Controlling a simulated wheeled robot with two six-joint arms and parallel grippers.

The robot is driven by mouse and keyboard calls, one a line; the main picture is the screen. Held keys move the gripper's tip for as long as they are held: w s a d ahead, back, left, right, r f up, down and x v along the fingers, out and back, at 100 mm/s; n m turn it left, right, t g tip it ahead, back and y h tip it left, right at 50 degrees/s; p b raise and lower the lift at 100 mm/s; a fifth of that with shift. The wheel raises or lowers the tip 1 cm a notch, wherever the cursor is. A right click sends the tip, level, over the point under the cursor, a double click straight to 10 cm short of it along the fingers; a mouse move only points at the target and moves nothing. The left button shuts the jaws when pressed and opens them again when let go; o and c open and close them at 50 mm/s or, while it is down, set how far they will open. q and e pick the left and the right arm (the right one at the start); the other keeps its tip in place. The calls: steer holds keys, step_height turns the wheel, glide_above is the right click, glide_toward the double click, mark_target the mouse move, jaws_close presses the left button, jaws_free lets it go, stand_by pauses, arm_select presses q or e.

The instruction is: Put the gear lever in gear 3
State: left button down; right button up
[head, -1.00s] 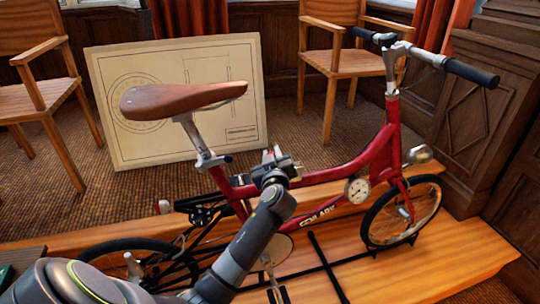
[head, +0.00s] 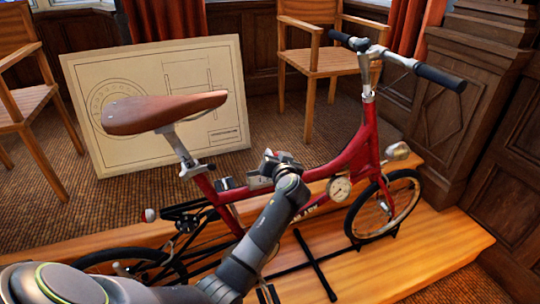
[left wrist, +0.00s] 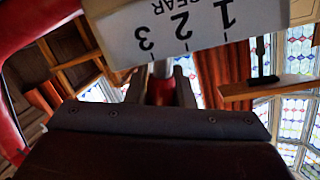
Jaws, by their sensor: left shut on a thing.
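The red bicycle (head: 355,158) stands upright on a wooden platform in the head view. My left gripper (head: 282,165) is at its top tube, between the saddle and the head tube. In the left wrist view a white gear plate (left wrist: 200,28) reads GEAR with 1, 2 and 3. The gear lever (left wrist: 161,70) shows as a grey stem and a red part between the fingers of my left gripper (left wrist: 160,88), which is shut on it. The lever appears between the marks of 2 and 3; its exact position is unclear. My right gripper is out of view.
The brown saddle (head: 163,112) and the handlebar (head: 395,58) rise on either side of my left gripper. A drawing board (head: 165,80) leans behind the bicycle. Wooden chairs (head: 310,60) stand farther back. The platform's right front (head: 420,262) is bare.

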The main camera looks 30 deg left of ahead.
arm_select(q)
steer(key=shift+w+d+m, duration=0.15)
steer(key=shift+w+m, duration=0.1)
steer(key=shift+m, duration=0.05)
stand_by(0.4)
steer(key=c, duration=1.3)
jaws_free()
steer(key=shift+f, duration=0.1)
steer(key=shift+o, duration=0.2)
